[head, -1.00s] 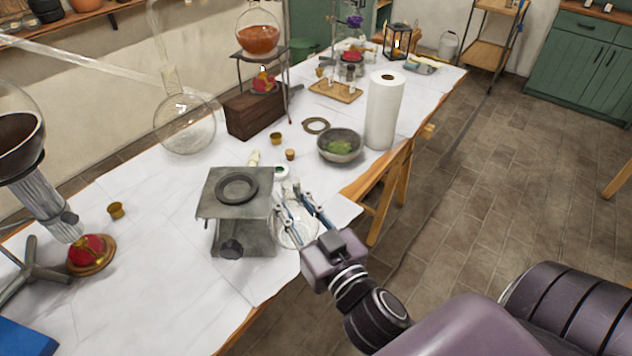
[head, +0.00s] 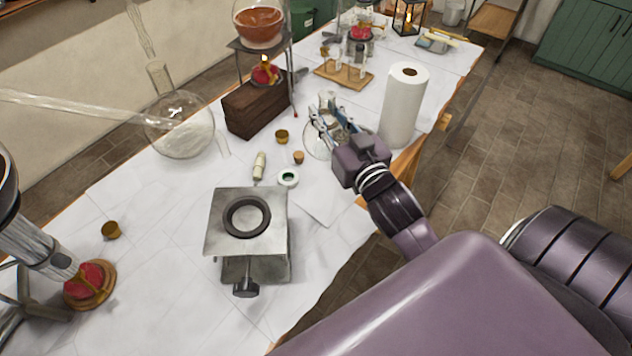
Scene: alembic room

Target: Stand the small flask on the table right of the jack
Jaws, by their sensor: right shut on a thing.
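The jack (head: 275,240) stands on the white-covered table with a dark ring (head: 233,228) on its top plate. My right gripper (head: 328,124) is beyond the jack and to its right, shut on the small flask (head: 315,148). The flask is clear round glass, partly hidden by the fingers, and looks roughly upright. I cannot tell whether its base touches the table. My left gripper is out of view.
A paper roll (head: 403,108) stands close right of my right gripper.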

